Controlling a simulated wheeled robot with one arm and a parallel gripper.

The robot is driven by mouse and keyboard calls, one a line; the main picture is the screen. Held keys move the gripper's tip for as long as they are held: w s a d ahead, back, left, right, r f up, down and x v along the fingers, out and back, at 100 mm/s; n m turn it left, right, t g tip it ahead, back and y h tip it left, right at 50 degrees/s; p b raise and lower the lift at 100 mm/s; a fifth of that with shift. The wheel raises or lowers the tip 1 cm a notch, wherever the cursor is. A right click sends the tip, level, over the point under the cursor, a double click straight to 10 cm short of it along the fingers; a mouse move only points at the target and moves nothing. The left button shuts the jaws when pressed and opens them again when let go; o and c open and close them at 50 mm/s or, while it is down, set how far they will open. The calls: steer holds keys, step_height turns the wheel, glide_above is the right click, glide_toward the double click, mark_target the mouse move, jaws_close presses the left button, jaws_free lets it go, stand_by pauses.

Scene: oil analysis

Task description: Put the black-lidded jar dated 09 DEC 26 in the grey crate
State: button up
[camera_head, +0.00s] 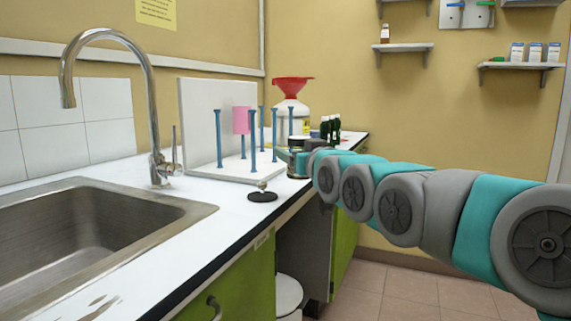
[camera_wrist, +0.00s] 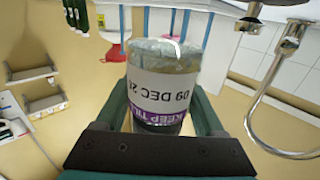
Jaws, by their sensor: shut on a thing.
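The jar (camera_wrist: 165,85) fills the middle of the wrist view, which is upside down. Its white label reads 09 DEC 2 and part of a further digit, with a purple band reading KEEP. A dark lid end shows at the bottom of that view. My gripper (camera_wrist: 160,108) is shut on the jar, one dark green finger on each side. In the head view my gripper (camera_head: 292,157) is small at the arm's far end, over the counter's edge, around a dark-topped jar. I see no grey crate in either view.
A rack with blue posts (camera_head: 252,142) and a pink piece stands on the white counter (camera_head: 150,240). Behind are a white jug with red funnel (camera_head: 290,105) and dark green bottles (camera_head: 330,128). A sink (camera_head: 90,225) and tap (camera_head: 152,110) are left. A small black-based item (camera_head: 262,196) lies in front.

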steer(key=x, duration=0.6)
steer(key=shift+w+f, duration=0.3)
steer(key=shift+w, duration=0.15)
steer(key=shift+f+p, duration=0.3)
steer(key=shift+f, duration=1.45)
steer(key=shift+f, duration=0.1)
steer(key=shift+f, duration=0.15)
steer(key=o, duration=1.6)
steer(key=shift+c, duration=0.2)
